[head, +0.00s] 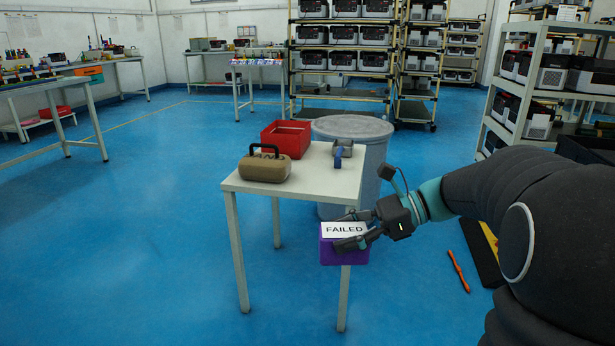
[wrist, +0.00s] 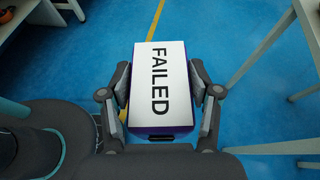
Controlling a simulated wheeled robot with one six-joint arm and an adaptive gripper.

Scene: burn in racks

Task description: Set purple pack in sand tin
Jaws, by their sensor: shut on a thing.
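The purple pack (head: 331,257) is a box with a white label on top reading FAILED. The label also fills the middle of the wrist view (wrist: 161,85). My gripper (head: 341,232) is shut on the pack, with one finger on each long side in the wrist view (wrist: 160,88). The pack is held level in the air, off the near right corner of the white table. A round grey metal drum (head: 342,182), which looks like the sand tin, stands on the floor behind the table. Its top looks grey; I cannot tell whether that is sand or a lid.
On the white table (head: 310,178) are a tan case with a black handle (head: 265,167), an open red box (head: 271,142) and a small grey-blue tool (head: 340,155). An orange-red bar (head: 458,271) lies on the floor at right. Blue floor is open left of the table.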

